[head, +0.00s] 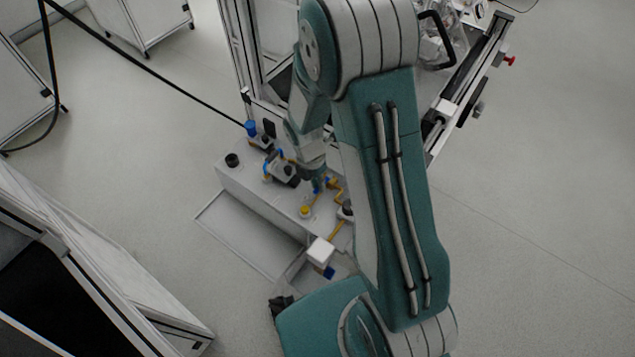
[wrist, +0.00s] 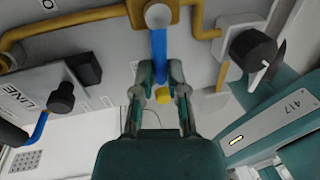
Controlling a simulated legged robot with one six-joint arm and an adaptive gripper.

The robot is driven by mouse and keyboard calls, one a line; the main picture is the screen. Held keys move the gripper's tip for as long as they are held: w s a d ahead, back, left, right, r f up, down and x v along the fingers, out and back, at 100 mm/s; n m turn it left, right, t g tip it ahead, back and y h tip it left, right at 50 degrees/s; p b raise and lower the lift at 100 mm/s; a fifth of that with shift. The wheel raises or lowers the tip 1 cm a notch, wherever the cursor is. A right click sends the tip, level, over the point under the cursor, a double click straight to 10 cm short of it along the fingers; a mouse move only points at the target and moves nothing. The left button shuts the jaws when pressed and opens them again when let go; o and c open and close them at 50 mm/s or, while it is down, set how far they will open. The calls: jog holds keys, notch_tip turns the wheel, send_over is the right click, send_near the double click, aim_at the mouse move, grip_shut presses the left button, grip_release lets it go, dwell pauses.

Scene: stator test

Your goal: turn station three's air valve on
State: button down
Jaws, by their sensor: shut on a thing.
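A blue valve lever (wrist: 158,48) hangs from a round pale hub (wrist: 158,16) on a yellow pipe (wrist: 95,15) in the wrist view. My gripper (wrist: 160,72) is shut on the lever's lower part, one finger on each side. The lever points straight down the picture, across the line of the pipe. In the head view my gripper (head: 318,184) is at the bench panel (head: 262,200), with my arm covering much of the area. I cannot read a station number.
A black knob (wrist: 252,48) on a white block is right of the lever; another dark knob (wrist: 61,98) is on a box marked LINE at left. A yellow knob (wrist: 163,96) lies just below the fingertips. Open floor (head: 140,130) is left of the bench.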

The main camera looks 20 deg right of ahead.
jog(key=m, duration=0.1)
jog(key=w+m, duration=0.1)
jog(key=m, duration=0.1)
jog(key=w+m, duration=0.1)
jog(key=shift+a+m+y, duration=0.2)
jog(key=shift+m+y, duration=0.1)
jog(key=shift+y, duration=0.1)
jog(key=m, duration=0.1)
jog(key=w+m, duration=0.1)
jog(key=m, duration=0.2)
jog(key=shift+w+d+y, duration=0.1)
jog(key=shift+w+y, duration=0.2)
jog(key=shift+y, duration=0.1)
jog(key=m, duration=0.1)
jog(key=w+m, duration=0.1)
jog(key=m, duration=0.1)
jog(key=d+m, duration=0.1)
jog(key=shift+w+m+y, duration=0.25)
jog(key=shift+m+y, duration=0.15)
jog(key=shift+w+d+m+t+y, duration=0.15)
jog(key=shift+w+d+m, duration=0.1)
jog(key=shift+m, duration=0.8)
jog(key=shift+w+d+m+t+y, duration=0.15)
jog(key=shift+w+d+m, duration=0.1)
jog(key=shift+m, duration=0.8)
jog(key=c, duration=0.7)
grip_release()
